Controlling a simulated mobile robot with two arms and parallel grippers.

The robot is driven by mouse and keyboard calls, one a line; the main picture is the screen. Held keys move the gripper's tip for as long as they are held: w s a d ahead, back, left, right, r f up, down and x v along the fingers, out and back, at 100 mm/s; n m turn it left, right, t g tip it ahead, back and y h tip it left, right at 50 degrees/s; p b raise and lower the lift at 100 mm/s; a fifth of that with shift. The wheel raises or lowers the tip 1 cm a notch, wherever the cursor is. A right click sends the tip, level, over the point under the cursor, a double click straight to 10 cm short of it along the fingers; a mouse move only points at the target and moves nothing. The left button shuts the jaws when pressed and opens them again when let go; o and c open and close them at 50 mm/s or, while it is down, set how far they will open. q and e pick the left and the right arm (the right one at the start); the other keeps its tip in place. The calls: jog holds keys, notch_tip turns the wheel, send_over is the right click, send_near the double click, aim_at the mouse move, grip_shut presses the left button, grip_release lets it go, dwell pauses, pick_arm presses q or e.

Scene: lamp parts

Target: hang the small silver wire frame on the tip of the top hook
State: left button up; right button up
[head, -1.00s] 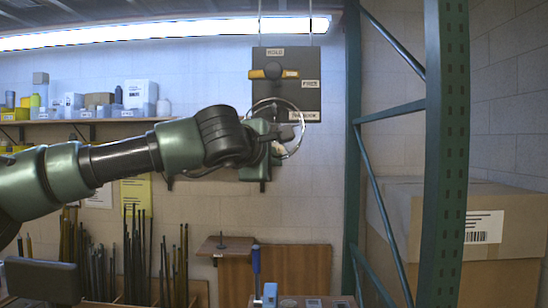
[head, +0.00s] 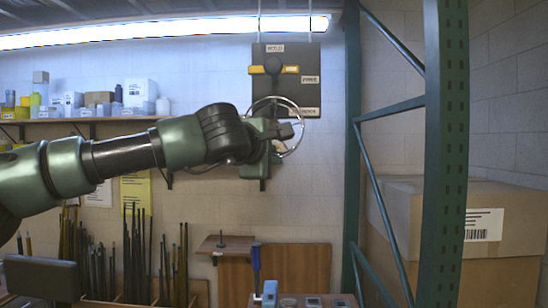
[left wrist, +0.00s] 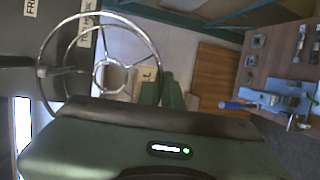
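The small silver wire frame (head: 297,112) is a ring with spokes and a small inner ring, upright before the lower part of a dark wall board (head: 305,62). In the left wrist view the frame (left wrist: 142,28) shows almost whole, with a dark rod with a rounded end (left wrist: 43,71) at its left rim; I cannot tell if they touch. My left gripper (head: 284,140) is at the frame's lower middle, hiding part of it. Its fingertips are too unclear to tell its grip. The top hook is hidden or not distinct behind frame and gripper; its label is partly covered. My right gripper is not in view.
A green rack post (head: 446,150) and cardboard boxes (head: 505,215) stand at right. A shelf of containers (head: 110,119) is at left. A bench with a blue-handled tool (head: 256,262) lies below.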

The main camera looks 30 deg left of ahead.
pick_arm(q)
jog(key=o, duration=0.4)
jog(key=shift+f, duration=0.2)
jog(key=shift+o, duration=0.2)
